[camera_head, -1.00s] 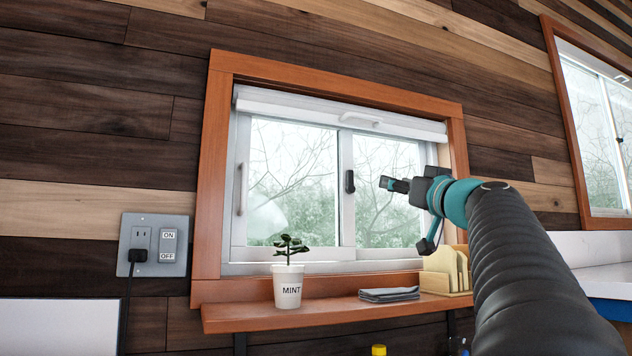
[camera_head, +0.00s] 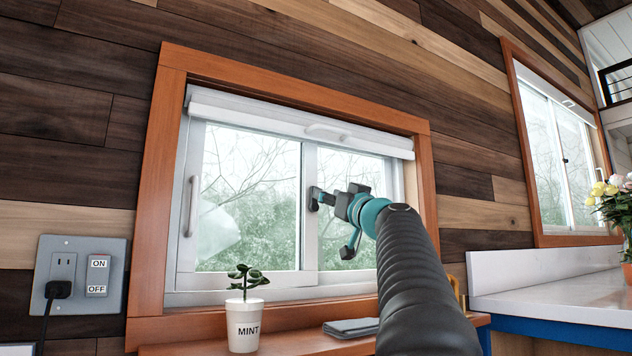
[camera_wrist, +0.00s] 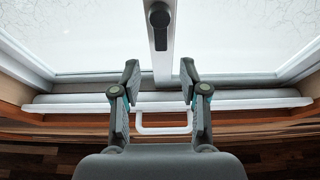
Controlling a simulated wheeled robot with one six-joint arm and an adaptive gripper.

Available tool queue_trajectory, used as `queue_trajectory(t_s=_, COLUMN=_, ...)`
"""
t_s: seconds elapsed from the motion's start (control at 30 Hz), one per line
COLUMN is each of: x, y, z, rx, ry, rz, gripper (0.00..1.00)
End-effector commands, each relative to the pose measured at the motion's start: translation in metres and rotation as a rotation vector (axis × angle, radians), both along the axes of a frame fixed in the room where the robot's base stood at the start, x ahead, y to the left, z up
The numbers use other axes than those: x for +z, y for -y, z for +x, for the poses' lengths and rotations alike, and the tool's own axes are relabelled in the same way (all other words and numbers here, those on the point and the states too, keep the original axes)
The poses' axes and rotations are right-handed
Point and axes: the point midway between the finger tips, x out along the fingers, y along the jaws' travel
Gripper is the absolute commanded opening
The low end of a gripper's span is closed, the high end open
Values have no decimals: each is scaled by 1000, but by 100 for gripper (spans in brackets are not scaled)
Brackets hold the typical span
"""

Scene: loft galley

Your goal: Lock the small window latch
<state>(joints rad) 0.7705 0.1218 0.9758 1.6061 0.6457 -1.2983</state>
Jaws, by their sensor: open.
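The small window (camera_head: 250,200) has two sliding panes in an orange wood frame. Its latch (camera_head: 313,201) is a small dark piece on the upright stile between the panes. In the wrist view the latch (camera_wrist: 159,16) is a black, upright, rounded piece with a round knob, near the top centre. My gripper (camera_head: 326,198) is at the latch's height, its fingertips close to it from the right and partly overlapping it in the head view. In the wrist view my gripper (camera_wrist: 160,70) is open and empty, with the latch beyond the fingertips, in line with the gap. I cannot tell any contact.
A rolled white blind (camera_head: 300,122) with a handle spans the window top. A mint pot (camera_head: 243,328) and a folded grey cloth (camera_head: 350,327) are on the sill shelf (camera_head: 180,345). A switch plate (camera_head: 80,290) is at left, a white counter (camera_head: 545,285) at right.

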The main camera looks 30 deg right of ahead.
Motion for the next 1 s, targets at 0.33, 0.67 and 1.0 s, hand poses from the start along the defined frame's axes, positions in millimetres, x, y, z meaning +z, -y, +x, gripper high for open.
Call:
queue_trajectory(t_s=0.33, x=20, y=1, z=44, rx=5, ry=0, rz=1, gripper=44)
queue_trajectory(t_s=0.67, x=20, y=1, z=49, rx=4, ry=0, rz=0, gripper=44)
queue_trajectory(t_s=1.0, x=20, y=0, z=49, rx=4, ry=0, rz=0, gripper=0)
